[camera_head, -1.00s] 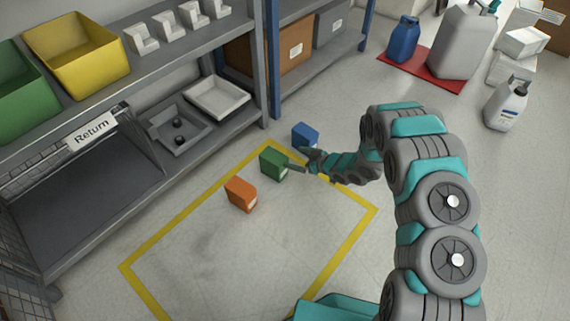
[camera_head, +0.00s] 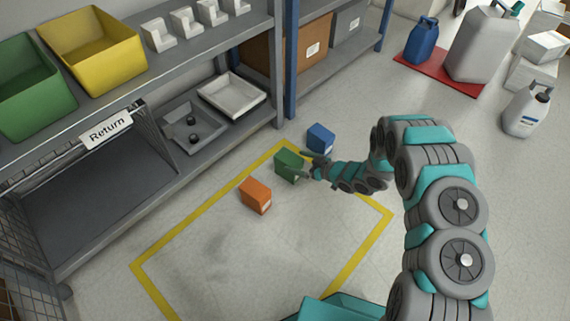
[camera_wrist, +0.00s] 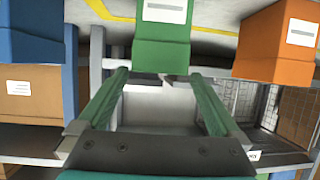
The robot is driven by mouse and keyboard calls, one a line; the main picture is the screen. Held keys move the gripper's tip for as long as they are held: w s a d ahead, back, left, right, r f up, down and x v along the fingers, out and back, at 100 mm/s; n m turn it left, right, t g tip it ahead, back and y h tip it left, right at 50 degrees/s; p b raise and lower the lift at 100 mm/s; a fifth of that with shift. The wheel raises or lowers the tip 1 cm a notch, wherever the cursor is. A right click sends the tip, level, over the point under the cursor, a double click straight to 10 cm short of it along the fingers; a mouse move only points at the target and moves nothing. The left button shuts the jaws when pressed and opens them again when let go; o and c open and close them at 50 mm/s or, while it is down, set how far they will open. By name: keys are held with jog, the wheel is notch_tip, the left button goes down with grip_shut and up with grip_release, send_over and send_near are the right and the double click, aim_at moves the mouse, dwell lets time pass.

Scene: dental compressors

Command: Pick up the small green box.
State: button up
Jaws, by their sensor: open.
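The small green box (camera_head: 289,165) stands upright on the floor at the far corner of a yellow outline, between an orange box (camera_head: 256,195) and a blue box (camera_head: 320,138). My gripper (camera_head: 309,166) is low, just right of the green box, fingers pointing at it. In the wrist view my gripper (camera_wrist: 160,74) is open and empty, its two green-sided fingers apart. The green box (camera_wrist: 161,50) is straight ahead, about centred between the fingertips. Whether they touch it, I cannot tell. The wrist view also shows the orange box (camera_wrist: 276,45) and the blue box (camera_wrist: 32,32) on either side.
A grey shelf (camera_head: 150,60) runs along the left, with a green bin (camera_head: 35,95), a yellow bin (camera_head: 92,55) and trays. The floor inside the yellow outline (camera_head: 350,270) is mostly clear.

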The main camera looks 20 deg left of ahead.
aim_at(283, 156)
jog(key=b+x, duration=0.1)
jog(key=x, duration=0.7)
jog(key=shift+r, duration=0.1)
jog(key=c, duration=1.4)
jog(key=shift+r, duration=0.1)
